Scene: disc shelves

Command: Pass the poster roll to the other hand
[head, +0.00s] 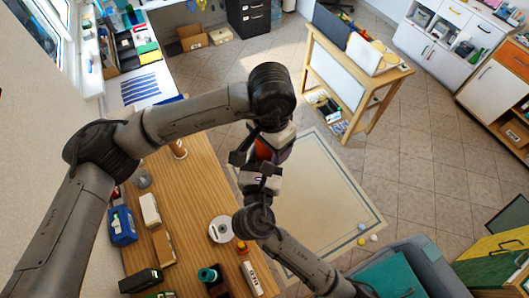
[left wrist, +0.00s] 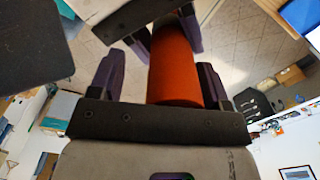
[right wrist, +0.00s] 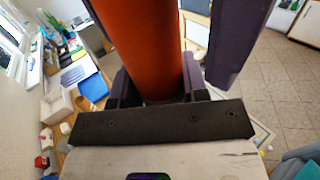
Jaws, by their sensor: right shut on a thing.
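The poster roll is an orange cylinder (head: 264,149), held in the air between my two grippers above the floor mat's left side. It shows in the left wrist view (left wrist: 174,65) and in the right wrist view (right wrist: 143,45). My right gripper (head: 262,172) is shut on the roll, its fingers against both sides. My left gripper (left wrist: 157,78) faces it from the opposite end. Its fingers stand apart on either side of the roll, with a clear gap on the left, so it is open around it. The grippers and arms partly hide the roll in the head view.
A wooden table (head: 190,190) lies below and left, with a disc (head: 221,229), a blue box (head: 122,225) and other small items. A pale mat (head: 320,190) covers the floor. A wooden stand (head: 340,75) is at the back. A grey-teal chair (head: 405,270) is front right.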

